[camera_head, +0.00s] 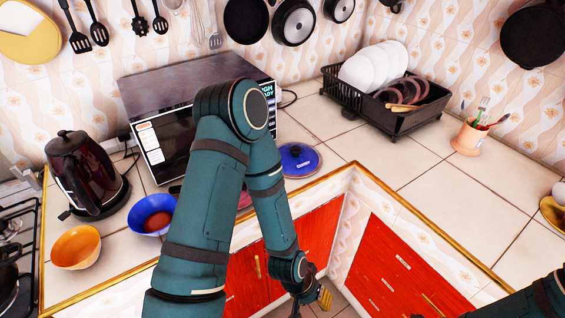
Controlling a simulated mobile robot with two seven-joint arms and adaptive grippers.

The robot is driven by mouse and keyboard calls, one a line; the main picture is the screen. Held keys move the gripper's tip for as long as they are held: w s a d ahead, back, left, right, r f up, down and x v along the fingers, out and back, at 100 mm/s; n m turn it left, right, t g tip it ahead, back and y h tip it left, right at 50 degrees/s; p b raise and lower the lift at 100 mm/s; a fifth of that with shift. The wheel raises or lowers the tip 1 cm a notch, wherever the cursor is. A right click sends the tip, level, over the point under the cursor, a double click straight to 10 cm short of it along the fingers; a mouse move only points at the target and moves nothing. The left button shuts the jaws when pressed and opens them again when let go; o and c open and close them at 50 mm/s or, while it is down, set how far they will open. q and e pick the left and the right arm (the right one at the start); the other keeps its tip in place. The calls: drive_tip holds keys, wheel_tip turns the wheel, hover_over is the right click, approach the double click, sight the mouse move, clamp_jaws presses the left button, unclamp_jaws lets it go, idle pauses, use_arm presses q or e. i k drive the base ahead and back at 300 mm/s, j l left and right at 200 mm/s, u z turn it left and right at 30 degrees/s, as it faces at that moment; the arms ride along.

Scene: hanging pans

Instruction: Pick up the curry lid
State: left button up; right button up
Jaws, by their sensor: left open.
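My left arm crosses the middle of the view and partly covers the counter beside the lid. My left gripper (311,302) hangs low at the bottom edge, in front of the red cabinets and below the lid, well apart from it. It is open, and its fingertips are partly cut off. My right arm shows only at the bottom right corner; its gripper is out of frame.
A microwave (165,146), a dark kettle (84,172), a blue bowl (152,215) and an orange bowl (76,247) stand at left. A black dish rack (393,116) and a utensil cup (468,139) stand at right. Counter right of the lid is clear.

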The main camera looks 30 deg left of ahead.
sight(298, 160)
drive_tip(key=u, duration=3.2)
drive_tip(key=k+l+z, duration=0.15)
drive_tip(key=l, duration=0.15)
drive_tip(key=k+l+z, duration=0.15)
drive_tip(key=l, duration=0.15)
drive_tip(key=l+z, duration=0.1)
drive_tip(key=l, duration=0.25)
